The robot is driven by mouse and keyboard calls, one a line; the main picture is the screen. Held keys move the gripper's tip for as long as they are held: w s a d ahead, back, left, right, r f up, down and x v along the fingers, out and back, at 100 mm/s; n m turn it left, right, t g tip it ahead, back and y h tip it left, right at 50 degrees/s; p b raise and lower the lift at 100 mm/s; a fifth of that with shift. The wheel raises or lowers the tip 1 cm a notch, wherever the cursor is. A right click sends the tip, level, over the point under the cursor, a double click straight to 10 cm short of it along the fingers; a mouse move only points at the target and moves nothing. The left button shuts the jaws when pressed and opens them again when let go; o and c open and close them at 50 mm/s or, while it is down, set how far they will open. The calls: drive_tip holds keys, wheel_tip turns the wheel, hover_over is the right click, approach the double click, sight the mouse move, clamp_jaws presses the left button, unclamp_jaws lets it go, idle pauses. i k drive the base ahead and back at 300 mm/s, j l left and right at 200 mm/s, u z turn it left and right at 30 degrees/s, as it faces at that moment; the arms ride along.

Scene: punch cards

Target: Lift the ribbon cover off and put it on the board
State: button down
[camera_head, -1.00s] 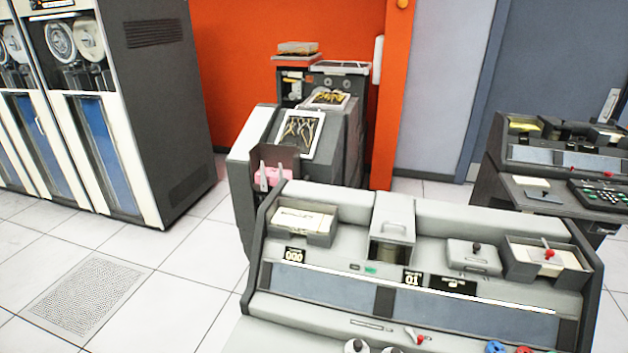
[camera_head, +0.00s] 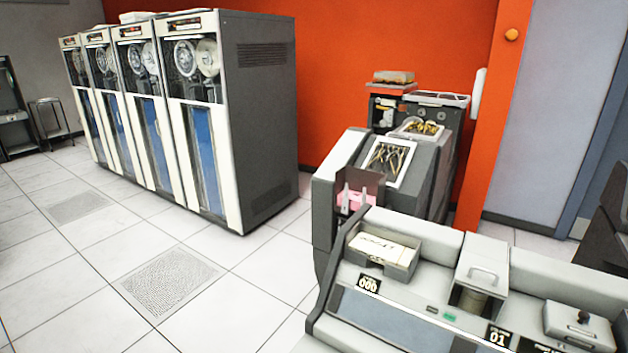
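A grey keypunch-like console (camera_head: 400,310) fills the lower right. I cannot tell for sure which one is the ribbon cover. Both sit in place on the console. I cannot pick out the board with certainty. My gripper is not in view.
A card tray (camera_head: 380,255) sits on the console's left end. Behind it stands a dark machine with a pink card stack (camera_head: 351,199). Tall tape cabinets (camera_head: 205,130) line the orange wall. Tiled floor at the lower left is clear, with flat floor grilles (camera_head: 168,282).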

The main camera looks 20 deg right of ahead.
sight(580, 328)
drive_tip(key=i+j+z, duration=0.1)
drive_tip(key=z, duration=0.35)
drive_tip(key=i+j+z, duration=0.1)
drive_tip(key=z, duration=0.4)
drive_tip(key=j+z, duration=0.15)
drive_tip(key=z, duration=0.3)
drive_tip(key=i+j+z, duration=0.15)
drive_tip(key=j+z, duration=0.3)
drive_tip(key=j, duration=0.75)
drive_tip(key=j+z, duration=0.4)
drive_tip(key=j, duration=0.8)
drive_tip(key=k+j, duration=0.1)
drive_tip(key=j, duration=0.7)
